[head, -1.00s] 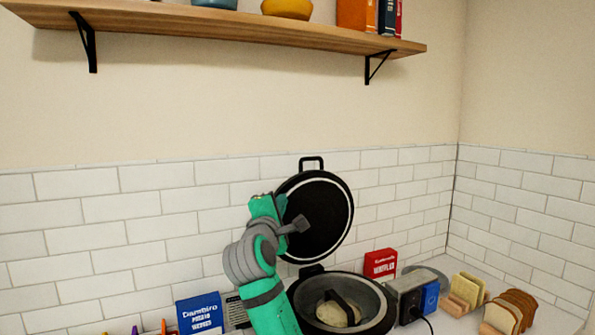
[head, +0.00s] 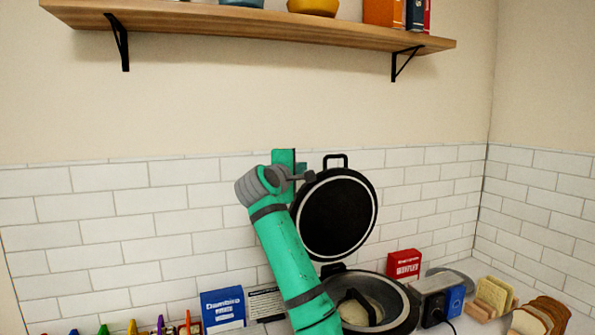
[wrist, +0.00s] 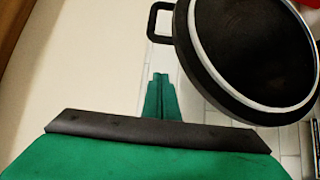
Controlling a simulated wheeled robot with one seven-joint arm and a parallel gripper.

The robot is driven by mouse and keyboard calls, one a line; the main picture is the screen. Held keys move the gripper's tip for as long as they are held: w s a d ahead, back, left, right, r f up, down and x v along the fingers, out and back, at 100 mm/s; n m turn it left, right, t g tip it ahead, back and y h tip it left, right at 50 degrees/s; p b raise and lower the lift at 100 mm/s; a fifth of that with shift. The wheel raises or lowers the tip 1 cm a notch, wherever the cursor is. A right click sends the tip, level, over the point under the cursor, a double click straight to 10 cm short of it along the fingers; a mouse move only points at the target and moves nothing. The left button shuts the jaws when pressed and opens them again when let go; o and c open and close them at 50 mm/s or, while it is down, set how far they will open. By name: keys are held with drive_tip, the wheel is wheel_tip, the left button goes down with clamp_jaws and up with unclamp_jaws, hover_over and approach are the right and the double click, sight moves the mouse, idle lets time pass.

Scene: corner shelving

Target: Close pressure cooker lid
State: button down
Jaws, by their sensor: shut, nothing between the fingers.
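The pressure cooker's black lid (head: 338,215) stands open and upright against the tiled wall, hinged at the back of the pot. Its top handle (head: 335,159) points up. The pot (head: 403,312) is dark with a grey rim and holds a pale round item (head: 372,308). My gripper (head: 308,177) is shut and empty at the upper left edge of the lid; whether it touches cannot be told. In the wrist view the lid (wrist: 255,50) fills the upper right, with its handle (wrist: 154,22) to the left. My gripper (wrist: 160,77) shows below the handle.
A red box (head: 404,264) and a grey toaster-like appliance (head: 433,287) stand right of the pot, with bread slices (head: 538,318) farther right. A blue box (head: 222,309) stands left. A wooden shelf (head: 260,22) hangs above.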

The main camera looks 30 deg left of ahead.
drive_tip(key=shift+w+d, duration=1.6)
drive_tip(key=shift+w, duration=0.15)
